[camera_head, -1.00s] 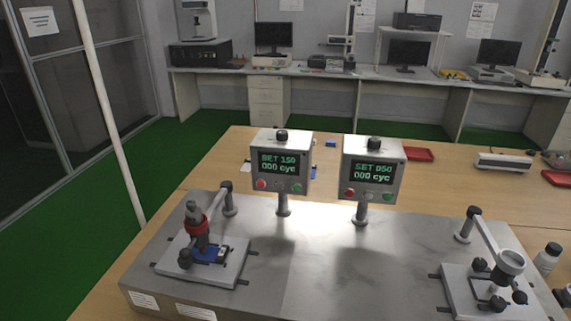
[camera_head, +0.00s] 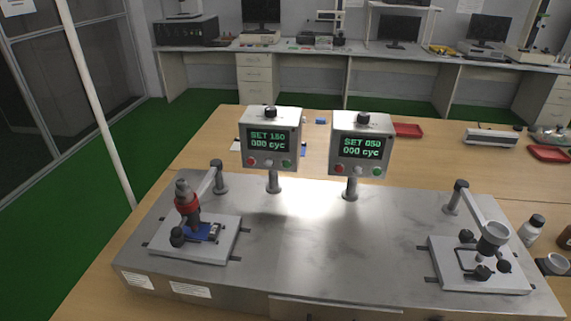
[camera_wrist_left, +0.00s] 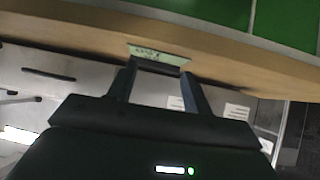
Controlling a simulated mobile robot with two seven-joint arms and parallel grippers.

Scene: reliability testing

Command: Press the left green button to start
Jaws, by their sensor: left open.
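The left control box (camera_head: 271,137) stands on a post on the metal bench plate. Its screen reads "SET 150 000 cyc". Below the screen are a red button, a pale middle knob and the left green button (camera_head: 287,163) at the lower right. A similar right control box (camera_head: 361,144) reads "SET 050 000 cyc" and has its own green button (camera_head: 376,172). Neither gripper shows in the head view.
A test fixture with a red-collared part (camera_head: 187,203) sits at the left of the metal plate (camera_head: 310,240), another with a grey cup (camera_head: 493,236) at the right. The plate between them is clear. Bottles and a red tray (camera_head: 407,130) lie on the wooden table.

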